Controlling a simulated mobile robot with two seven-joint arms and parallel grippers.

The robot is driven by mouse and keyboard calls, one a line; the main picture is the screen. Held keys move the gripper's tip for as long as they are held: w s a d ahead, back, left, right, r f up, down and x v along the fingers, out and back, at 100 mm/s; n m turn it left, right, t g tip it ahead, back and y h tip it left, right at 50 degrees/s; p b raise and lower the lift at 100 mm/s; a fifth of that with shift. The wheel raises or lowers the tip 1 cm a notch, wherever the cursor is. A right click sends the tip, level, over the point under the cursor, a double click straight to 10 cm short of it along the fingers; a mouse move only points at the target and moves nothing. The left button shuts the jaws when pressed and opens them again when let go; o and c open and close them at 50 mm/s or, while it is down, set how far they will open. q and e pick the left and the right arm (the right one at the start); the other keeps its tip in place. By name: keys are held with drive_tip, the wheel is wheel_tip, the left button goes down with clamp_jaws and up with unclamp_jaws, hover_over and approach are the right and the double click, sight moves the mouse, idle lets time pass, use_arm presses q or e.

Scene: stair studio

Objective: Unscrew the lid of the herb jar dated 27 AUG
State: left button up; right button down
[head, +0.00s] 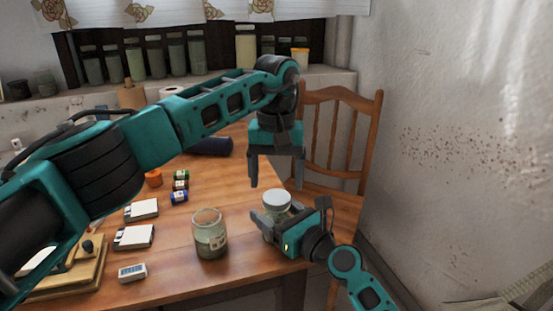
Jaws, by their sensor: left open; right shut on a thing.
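A glass jar (270,231) with a grey-white lid (277,198) stands upright near the table's right edge. My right gripper (268,222) comes in from the lower right and is shut around this jar below its lid. My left gripper (276,184) points down above the lid, open and empty, with a finger to each side. A second glass jar (208,240) with greenish contents stands to the left; no lid shows on it. It has a pale label. I cannot read a date on either jar, and the gripper hides much of the held one.
The wooden table (180,258) also holds white-and-black boxes (134,237), small coloured cylinders (180,185), an orange item (153,178), a small digital device (132,273) and a dark roll (210,146). A wooden chair (335,140) stands behind right. Several jars (175,58) line the windowsill.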

sight(276, 197)
use_arm(q)
drive_tip(key=shift+f, duration=1.9)
drive_tip(key=shift+c, duration=0.5)
